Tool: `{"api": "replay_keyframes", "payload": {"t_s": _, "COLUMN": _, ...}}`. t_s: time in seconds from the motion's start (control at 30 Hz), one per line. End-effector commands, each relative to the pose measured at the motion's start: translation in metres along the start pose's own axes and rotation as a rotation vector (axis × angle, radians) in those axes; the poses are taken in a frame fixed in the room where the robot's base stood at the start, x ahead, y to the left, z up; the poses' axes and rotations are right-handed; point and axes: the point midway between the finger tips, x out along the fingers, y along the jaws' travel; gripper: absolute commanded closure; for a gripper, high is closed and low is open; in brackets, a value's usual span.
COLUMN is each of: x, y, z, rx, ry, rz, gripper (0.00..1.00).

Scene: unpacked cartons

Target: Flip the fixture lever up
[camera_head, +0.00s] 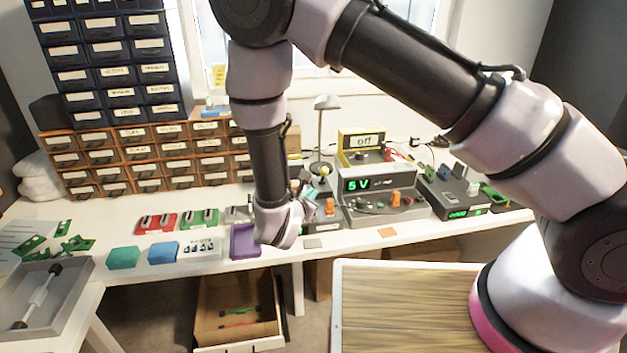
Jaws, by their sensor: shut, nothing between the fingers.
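My gripper (308,188) shows small and partly hidden beyond my white wrist, at the worktable's middle. Its fingers are shut and hold nothing. Just right of it, an upright orange part (329,207) stands on a small dark device, close to the fingers; it may be the fixture lever. I cannot tell whether the fingers touch it. A dark fixture-like unit (447,190) with a green display stands further right.
A purple tray (243,241) lies beside my wrist. Red (157,222) and green (199,218) holders stand left of it, with teal (123,257) and blue (163,252) blocks in front. A desk lamp (327,104) and yellow meter (362,141) stand behind.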

Motion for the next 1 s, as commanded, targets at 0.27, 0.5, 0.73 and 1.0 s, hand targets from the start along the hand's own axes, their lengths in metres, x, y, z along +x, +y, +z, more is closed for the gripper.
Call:
{"api": "replay_keyframes", "payload": {"t_s": 0.27, "x": -0.004, "y": 0.004, "z": -0.018, "rx": -0.048, "ry": 0.011, "rz": 0.049, "gripper": 1.0}}
{"api": "replay_keyframes", "payload": {"t_s": 0.5, "x": -0.003, "y": 0.004, "z": -0.017, "rx": -0.046, "ry": 0.011, "rz": 0.047, "gripper": 1.0}}
{"api": "replay_keyframes", "payload": {"t_s": 0.73, "x": 0.022, "y": 0.004, "z": -0.017, "rx": -0.045, "ry": 0.009, "rz": 0.043, "gripper": 1.0}}
{"api": "replay_keyframes", "payload": {"t_s": 1.0, "x": 0.081, "y": 0.006, "z": -0.018, "rx": -0.044, "ry": 0.009, "rz": 0.043, "gripper": 1.0}}
